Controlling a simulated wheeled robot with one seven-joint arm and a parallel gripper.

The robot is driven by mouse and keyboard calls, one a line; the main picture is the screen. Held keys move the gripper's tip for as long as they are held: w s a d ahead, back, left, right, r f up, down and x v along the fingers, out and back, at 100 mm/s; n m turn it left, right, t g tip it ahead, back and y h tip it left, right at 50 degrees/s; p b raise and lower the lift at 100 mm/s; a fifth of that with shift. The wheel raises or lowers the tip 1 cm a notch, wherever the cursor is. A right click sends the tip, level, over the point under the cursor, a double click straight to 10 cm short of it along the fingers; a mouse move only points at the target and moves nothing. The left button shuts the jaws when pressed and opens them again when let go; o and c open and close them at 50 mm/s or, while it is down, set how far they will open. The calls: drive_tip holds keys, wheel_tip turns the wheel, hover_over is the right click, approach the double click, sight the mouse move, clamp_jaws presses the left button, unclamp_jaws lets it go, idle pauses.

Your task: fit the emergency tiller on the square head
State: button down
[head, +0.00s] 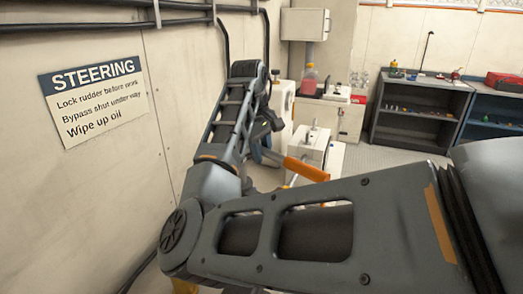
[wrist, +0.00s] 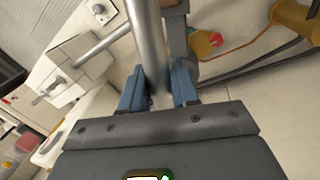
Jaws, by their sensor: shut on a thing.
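My gripper (wrist: 158,85) has its blue fingers shut on a grey metal tube, which I take to be the emergency tiller (wrist: 147,38). The tube runs from between the fingers up out of the wrist view, so its far end is hidden. In the head view my arm covers most of the gripper. An orange grip (head: 306,169) shows beside the arm there, and it may be the tiller's handle. I cannot make out the square head for certain in either view.
A pale block with a lever (wrist: 68,76) and a thinner metal rod (wrist: 103,47) lie left of the tube. Yellow cylinders (wrist: 207,43) and dark hoses lie to the right. In the head view, a white box (head: 313,146) stands beyond my arm, with shelves (head: 420,114) further back.

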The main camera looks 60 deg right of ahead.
drive_tip(key=shift+f, duration=1.05)
idle(0.7)
drive_tip(key=c, duration=0.8)
unclamp_jaws()
drive_tip(key=shift+o, duration=0.2)
drive_tip(key=shift+f+b, duration=0.1)
drive_tip(key=shift+b, duration=0.2)
wheel_tip(320, 180, up, 8)
drive_tip(key=a, duration=0.1)
drive_tip(key=shift+w+a+f, duration=0.15)
drive_tip(key=shift+w+a, duration=0.05)
drive_tip(key=shift+a, duration=0.05)
